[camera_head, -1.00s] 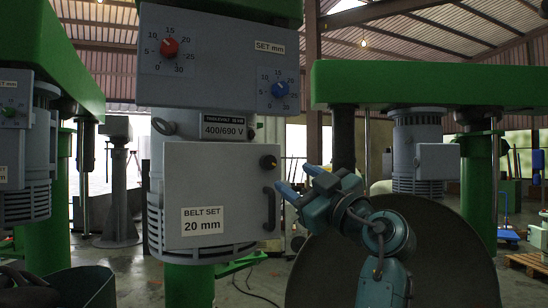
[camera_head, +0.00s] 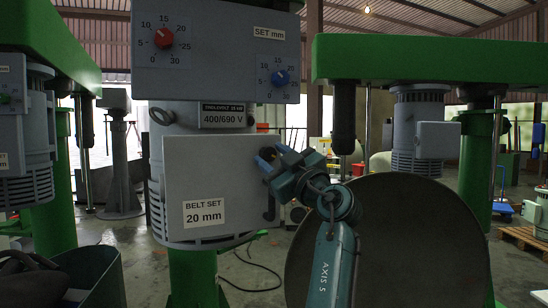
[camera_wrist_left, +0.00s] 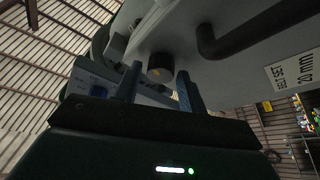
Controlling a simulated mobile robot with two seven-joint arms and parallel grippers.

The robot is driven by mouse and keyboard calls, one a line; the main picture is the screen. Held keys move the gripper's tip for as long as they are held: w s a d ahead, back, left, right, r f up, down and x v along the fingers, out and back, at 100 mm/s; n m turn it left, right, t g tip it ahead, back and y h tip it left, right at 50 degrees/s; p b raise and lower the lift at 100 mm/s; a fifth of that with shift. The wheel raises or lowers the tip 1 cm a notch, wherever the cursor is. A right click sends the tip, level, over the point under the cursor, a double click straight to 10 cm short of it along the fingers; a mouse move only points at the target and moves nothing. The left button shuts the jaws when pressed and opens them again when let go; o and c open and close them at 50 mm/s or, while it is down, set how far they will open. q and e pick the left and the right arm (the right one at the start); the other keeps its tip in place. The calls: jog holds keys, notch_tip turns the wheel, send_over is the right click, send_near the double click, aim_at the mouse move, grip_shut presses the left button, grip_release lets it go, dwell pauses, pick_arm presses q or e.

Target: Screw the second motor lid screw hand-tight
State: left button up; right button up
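The grey motor lid (camera_head: 190,180) carries the "BELT SET 20 mm" label and stands upright on the motor. In the head view, my fingers partly hide the knob. My left gripper (camera_head: 263,160) is at that corner. In the left wrist view, the gripper (camera_wrist_left: 158,80) is open, with one finger on each side of the knob and a visible gap to each. I see no other lid screw clearly. My right gripper is not in view.
A black handle (camera_wrist_left: 232,38) sticks out of the lid close to the knob. The control panel (camera_head: 215,50) with red and blue dials overhangs the lid. A large round grey-brown disc (camera_head: 420,240) stands behind my arm. Other green machines stand left and right.

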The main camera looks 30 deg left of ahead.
pick_arm(q)
jog(key=c, duration=0.7)
